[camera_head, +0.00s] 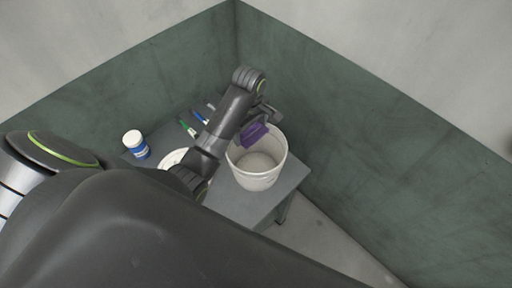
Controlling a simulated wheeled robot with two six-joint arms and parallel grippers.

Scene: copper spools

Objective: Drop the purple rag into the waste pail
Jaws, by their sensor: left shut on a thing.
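The purple rag (254,134) is held by my left gripper (262,122) over the mouth of the waste pail. The gripper is shut on the rag, and the wrist hides part of the jaws. The waste pail (262,181) is a white, round, open bucket standing on the grey table. Its inside looks empty where it shows. The rag covers part of the pail's back left rim in this view. My right gripper is not in view.
On the grey table (240,205) stand a white and blue jar (136,144), a green marker (187,128) and a blue marker (200,118). A white round item (172,158) is partly hidden by my arm. Green walls close in behind.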

